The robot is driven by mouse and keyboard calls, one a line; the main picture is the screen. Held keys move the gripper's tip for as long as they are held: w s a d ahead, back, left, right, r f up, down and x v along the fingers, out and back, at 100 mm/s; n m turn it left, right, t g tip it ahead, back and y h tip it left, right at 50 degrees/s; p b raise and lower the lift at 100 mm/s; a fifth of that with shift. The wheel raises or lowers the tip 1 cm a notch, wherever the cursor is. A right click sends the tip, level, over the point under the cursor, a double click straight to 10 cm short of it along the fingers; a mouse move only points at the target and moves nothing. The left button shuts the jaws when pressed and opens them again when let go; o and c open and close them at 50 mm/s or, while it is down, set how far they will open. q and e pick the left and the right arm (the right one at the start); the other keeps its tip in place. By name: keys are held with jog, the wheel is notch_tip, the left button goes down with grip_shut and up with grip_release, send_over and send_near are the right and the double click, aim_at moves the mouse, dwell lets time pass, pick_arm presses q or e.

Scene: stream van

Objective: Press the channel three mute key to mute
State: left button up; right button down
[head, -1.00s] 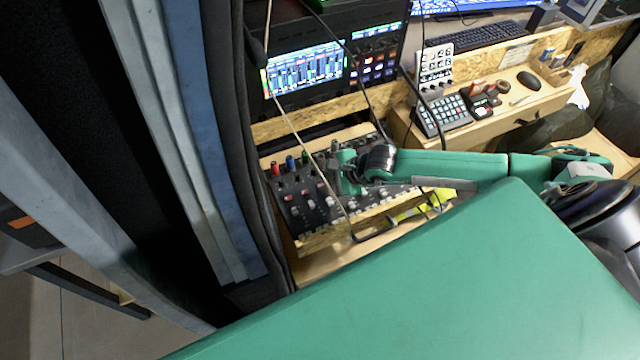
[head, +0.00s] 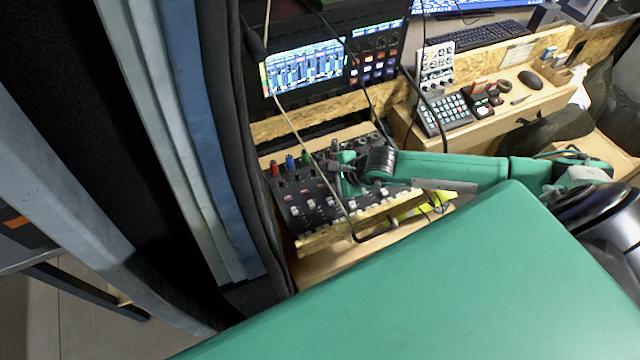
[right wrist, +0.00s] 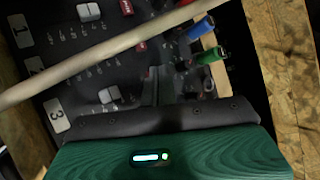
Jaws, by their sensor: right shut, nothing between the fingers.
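The dark mixer (head: 312,196) sits in a wooden frame, with red, blue and green knobs along its back and white fader caps in front. In the right wrist view its channel labels 1, 2 and 3 (right wrist: 57,114) show at the left. A white fader cap (right wrist: 109,95) stands in the channel three row. Red keys show in the other rows; the channel three mute key is not visible, and my gripper covers part of that row. My right gripper (head: 347,178) is shut and empty, low over the mixer; I cannot tell whether it touches. My left gripper is out of view.
A pale cable (head: 310,150) crosses above the mixer and passes close in front of the right wrist camera. A dark cable hangs beside my right arm. A lit screen (head: 305,66) stands behind. A keypad (head: 444,115) lies on the wooden desk at right.

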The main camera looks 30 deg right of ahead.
jog(key=shift+f, duration=0.15)
jog(key=shift+r, duration=0.75)
notch_tip(320, 180, up, 6)
jog(key=p, duration=0.3)
jog(key=shift+p, duration=0.4)
dwell(0.4)
